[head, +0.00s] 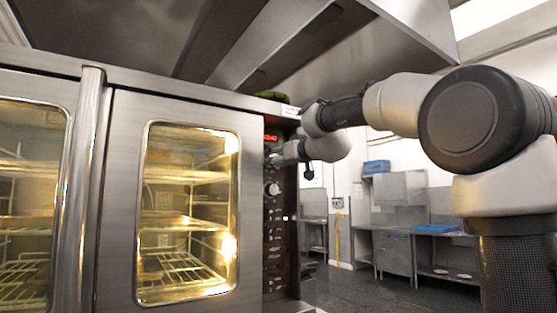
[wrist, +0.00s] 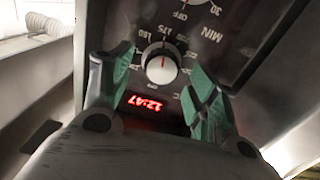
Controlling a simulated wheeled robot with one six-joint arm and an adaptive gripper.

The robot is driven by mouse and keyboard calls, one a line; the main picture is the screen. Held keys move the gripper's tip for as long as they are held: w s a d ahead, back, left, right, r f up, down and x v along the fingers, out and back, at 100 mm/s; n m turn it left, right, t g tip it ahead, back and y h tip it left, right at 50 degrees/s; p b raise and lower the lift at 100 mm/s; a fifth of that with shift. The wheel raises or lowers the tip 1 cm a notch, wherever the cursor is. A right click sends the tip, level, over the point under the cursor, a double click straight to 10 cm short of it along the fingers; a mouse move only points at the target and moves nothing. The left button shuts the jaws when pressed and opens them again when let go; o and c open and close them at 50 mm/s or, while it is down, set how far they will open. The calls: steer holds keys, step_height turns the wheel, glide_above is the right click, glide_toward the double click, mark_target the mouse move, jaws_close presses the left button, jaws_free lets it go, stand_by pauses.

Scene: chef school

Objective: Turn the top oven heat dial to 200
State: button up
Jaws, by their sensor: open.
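The top heat dial (wrist: 161,70) is a round silver knob on the dark control panel, seen upside down in the wrist view. Numbers ring it; 160 and 175 can be made out, but its exact setting is too small to tell. My gripper (wrist: 160,62) is open, with one green-padded finger on each side of the dial. I cannot tell whether either finger touches it.
A red clock display (wrist: 145,102) sits beside the heat dial. A second dial (wrist: 196,2), marked MIN, shows at the wrist view's top edge and below my gripper in the head view (head: 272,188). The lit oven's glass door (head: 187,215) is closed. Open floor lies right of the oven.

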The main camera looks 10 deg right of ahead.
steer(key=shift+x, duration=0.95)
steer(key=c, duration=1)
steer(key=shift+a, duration=0.1)
steer(key=shift+m, duration=3.4)
